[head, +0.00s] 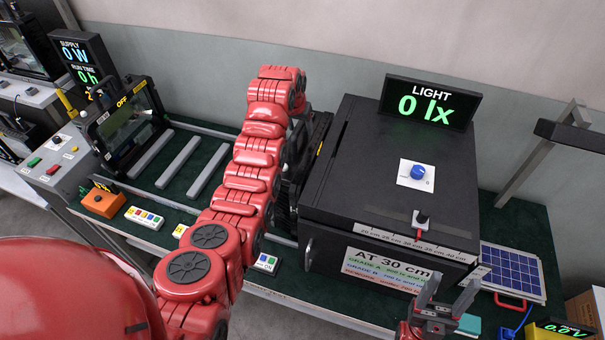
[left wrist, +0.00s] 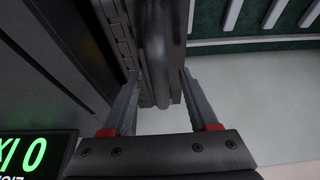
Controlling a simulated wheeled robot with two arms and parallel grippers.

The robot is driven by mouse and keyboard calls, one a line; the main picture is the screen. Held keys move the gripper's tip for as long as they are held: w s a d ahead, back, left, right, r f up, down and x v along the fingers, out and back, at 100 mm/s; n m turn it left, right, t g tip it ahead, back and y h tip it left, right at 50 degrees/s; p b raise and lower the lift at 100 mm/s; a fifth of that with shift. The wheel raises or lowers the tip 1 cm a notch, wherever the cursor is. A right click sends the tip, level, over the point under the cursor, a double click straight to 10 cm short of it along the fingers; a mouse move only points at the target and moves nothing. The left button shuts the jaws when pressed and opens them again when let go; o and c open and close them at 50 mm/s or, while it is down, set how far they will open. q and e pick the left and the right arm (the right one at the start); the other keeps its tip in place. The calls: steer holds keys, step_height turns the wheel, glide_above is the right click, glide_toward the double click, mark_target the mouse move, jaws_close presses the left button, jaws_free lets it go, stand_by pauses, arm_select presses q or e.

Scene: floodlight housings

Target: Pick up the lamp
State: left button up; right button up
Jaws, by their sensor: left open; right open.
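A dark grey finned housing with a smooth curved bar, apparently the lamp (left wrist: 163,50), fills the upper middle of the left wrist view. My left gripper (left wrist: 160,102) is open, with one finger on each side of the bar; I cannot tell whether they touch it. In the head view, part of a dark finned body, apparently the same lamp (head: 318,128), shows against the left side of the black box. My left arm hides most of it and the left gripper. My right gripper (head: 437,303) is open and empty in front of the box.
The black box (head: 375,190) carries a blue knob (head: 417,173) and a light display (head: 430,104) reading 0 lx. A solar panel (head: 512,271) lies to its right. Left are grey rails (head: 179,162), a black-framed fixture (head: 125,128) and an orange block (head: 104,202).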

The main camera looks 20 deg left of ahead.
arm_select(q)
steer(key=shift+f+b, duration=0.25)
steer(key=shift+b, duration=0.25)
stand_by(0.3)
jaws_close()
stand_by(0.5)
stand_by(0.7)
steer(key=shift+r, duration=0.1)
